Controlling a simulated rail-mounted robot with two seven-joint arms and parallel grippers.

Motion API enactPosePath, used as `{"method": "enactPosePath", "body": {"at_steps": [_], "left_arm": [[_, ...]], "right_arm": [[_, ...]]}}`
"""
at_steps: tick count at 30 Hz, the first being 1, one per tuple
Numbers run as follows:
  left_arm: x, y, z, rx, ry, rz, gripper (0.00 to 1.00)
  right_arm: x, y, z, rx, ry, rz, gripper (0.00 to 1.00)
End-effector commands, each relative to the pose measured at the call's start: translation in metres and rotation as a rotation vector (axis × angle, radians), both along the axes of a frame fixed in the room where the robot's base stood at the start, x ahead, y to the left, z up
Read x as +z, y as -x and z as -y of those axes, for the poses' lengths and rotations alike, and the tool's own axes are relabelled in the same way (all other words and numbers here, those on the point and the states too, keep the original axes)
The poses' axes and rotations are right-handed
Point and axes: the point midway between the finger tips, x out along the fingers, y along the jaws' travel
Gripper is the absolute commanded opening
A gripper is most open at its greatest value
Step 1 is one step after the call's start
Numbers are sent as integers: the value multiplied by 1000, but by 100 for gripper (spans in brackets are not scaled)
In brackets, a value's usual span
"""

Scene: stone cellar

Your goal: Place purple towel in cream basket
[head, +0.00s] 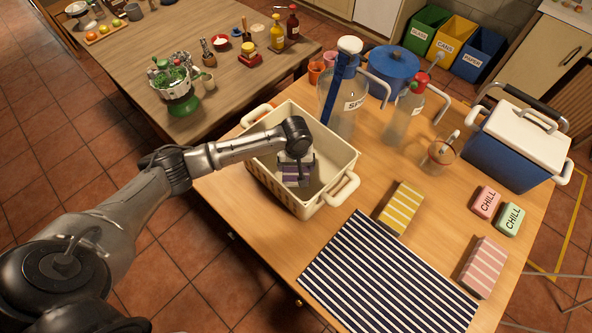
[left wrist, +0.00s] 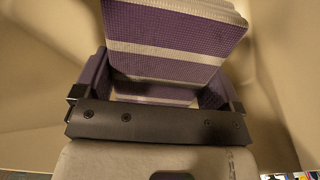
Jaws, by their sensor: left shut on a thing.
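The cream basket (head: 333,200) stands on the wooden table, with two rounded handles. My left gripper (head: 296,172) reaches down inside the basket, below its rim. It is shut on the purple towel (head: 291,181), a folded purple cloth with pale stripes. In the left wrist view the towel (left wrist: 175,30) sits between the fingers of the gripper (left wrist: 155,95), with the basket's cream walls (left wrist: 40,60) around it. Whether the towel touches the basket floor cannot be told. My right gripper is not in view.
A yellow striped towel (head: 401,207), a pink striped towel (head: 483,267) and a dark striped mat (head: 385,280) lie right of and in front of the basket. A tall glass bottle (head: 341,105) stands close behind it. A blue cooler (head: 510,150) stands at the right.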

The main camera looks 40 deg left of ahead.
Motion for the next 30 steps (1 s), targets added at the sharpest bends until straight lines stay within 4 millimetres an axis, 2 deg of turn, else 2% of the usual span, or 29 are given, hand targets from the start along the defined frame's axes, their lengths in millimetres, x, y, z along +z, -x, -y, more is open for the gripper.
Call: {"method": "enactPosePath", "body": {"at_steps": [9, 22, 23, 26, 30], "left_arm": [[-34, 0, 0, 0, -1, -1, 66], [-39, 0, 0, 1, 0, 0, 66], [-39, 0, 0, 1, -1, 0, 91], [-39, 0, 0, 0, -1, 1, 100], [-39, 0, 0, 0, -1, 1, 100]], "right_arm": [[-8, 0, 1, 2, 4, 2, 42], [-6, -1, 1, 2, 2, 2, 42], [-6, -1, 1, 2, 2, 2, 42], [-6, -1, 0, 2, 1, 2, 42], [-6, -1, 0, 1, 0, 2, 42]]}}
